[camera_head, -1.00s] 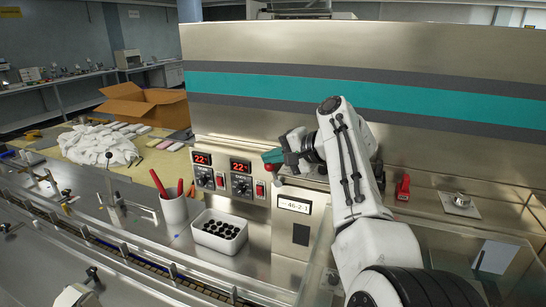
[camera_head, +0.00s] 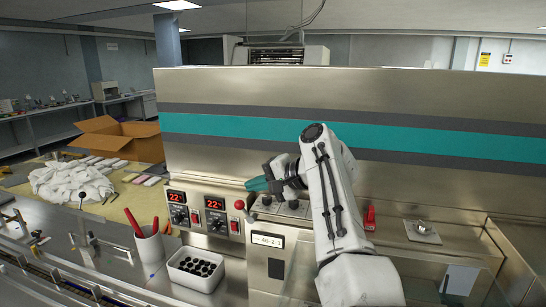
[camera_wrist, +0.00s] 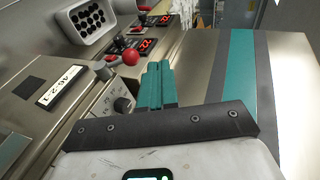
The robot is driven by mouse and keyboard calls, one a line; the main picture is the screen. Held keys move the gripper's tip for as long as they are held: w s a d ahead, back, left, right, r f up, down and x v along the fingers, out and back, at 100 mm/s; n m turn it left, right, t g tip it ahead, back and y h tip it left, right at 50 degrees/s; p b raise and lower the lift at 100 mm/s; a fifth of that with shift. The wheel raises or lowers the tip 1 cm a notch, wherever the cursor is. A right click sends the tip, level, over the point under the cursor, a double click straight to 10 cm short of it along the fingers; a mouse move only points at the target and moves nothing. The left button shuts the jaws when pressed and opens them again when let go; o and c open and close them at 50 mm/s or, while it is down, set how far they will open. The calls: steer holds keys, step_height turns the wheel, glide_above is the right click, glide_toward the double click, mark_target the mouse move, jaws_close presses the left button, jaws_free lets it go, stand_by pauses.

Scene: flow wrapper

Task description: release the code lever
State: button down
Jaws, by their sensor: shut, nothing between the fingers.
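The code lever, a grey arm with a red ball knob (camera_head: 240,205), stands on the machine's front ledge above the label plate (camera_head: 267,240) reading 46-2-1. In the wrist view the red knob (camera_wrist: 131,57) shows left of the fingers, with its grey arm running down-left. My gripper (camera_head: 257,184) has teal fingers. They are shut and empty, just above and to the right of the knob in the head view. The fingers (camera_wrist: 158,68) lie side by side in the wrist view, apart from the knob there.
Dials and red displays (camera_head: 215,204) sit left of the lever. A white bin (camera_head: 196,268) of black rollers and a cup (camera_head: 149,245) of red pens stand below. A red switch (camera_head: 370,218) and a metal knob (camera_head: 424,228) lie to the right.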

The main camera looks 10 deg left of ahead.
steer(key=s+d+r+b, duration=0.1)
steer(key=d+r+b, duration=0.1)
steer(key=r, duration=0.5)
steer(key=shift+s+d+r, duration=0.15)
steer(key=shift+s+d, duration=0.25)
steer(key=shift+d, duration=0.5)
